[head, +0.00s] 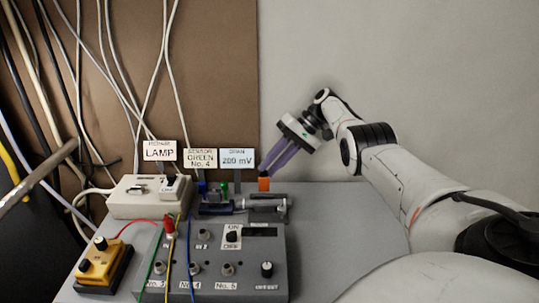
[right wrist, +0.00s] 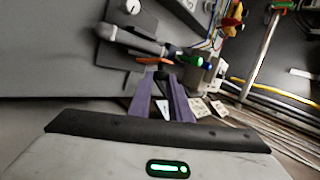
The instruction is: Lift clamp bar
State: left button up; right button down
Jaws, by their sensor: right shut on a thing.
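The clamp bar appears to be the small orange piece (head: 264,184) above a grey cylindrical holder (head: 262,203) at the back of the grey box. The fingers also show in the right wrist view (right wrist: 162,80). The fingertips hide part of the bar, and I cannot tell whether it touches the holder. My left gripper is not in view.
A blue cap (head: 202,187) and a green cap (head: 224,188) stand left of the holder. Label cards, including "200 mV" (head: 237,160), stand close behind. A lamp supply (head: 148,197), a yellow box (head: 103,264) and wires crowd the left. The tabletop (head: 345,225) to the right is clear.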

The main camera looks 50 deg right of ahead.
jog(key=c, duration=1.6)
grip_release()
notch_tip(320, 180, up, 10)
jog(key=shift+p, duration=1.15)
